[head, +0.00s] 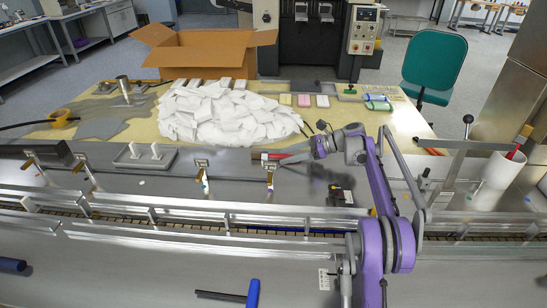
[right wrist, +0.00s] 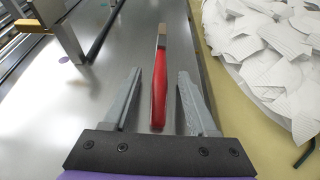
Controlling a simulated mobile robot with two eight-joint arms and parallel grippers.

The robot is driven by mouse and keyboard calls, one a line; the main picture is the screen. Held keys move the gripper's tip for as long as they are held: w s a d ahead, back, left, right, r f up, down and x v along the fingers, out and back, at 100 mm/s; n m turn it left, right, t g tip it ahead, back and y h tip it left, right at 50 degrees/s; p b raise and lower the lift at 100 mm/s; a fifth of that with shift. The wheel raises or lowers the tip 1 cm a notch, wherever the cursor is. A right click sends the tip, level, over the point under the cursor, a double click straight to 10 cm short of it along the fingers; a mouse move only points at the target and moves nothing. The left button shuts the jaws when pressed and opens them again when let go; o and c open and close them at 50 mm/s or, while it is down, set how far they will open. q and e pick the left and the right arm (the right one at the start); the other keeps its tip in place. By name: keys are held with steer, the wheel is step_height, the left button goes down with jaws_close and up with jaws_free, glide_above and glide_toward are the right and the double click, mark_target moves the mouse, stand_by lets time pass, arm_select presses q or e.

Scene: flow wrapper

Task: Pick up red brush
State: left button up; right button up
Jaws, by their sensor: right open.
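A red brush (right wrist: 159,85) lies on the grey metal surface, its handle between the two fingers of my right gripper (right wrist: 159,73) in the right wrist view. Gaps show between the handle and both fingers. The brush's far end reaches past the fingertips. In the head view the brush (head: 262,156) is small, beside the front edge of the yellow table, and my right gripper (head: 290,157) reaches it from the right, open. My left gripper is not in view.
A heap of white packets (head: 230,112) lies behind the brush on the yellow table (head: 415,120). Metal posts with brown tops (head: 268,168) stand just in front. A white cup (head: 497,170) holding a red-handled tool (head: 518,143) stands far right. Conveyor rails (head: 200,225) run across the front.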

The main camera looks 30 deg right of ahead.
jaws_close()
stand_by(1.4)
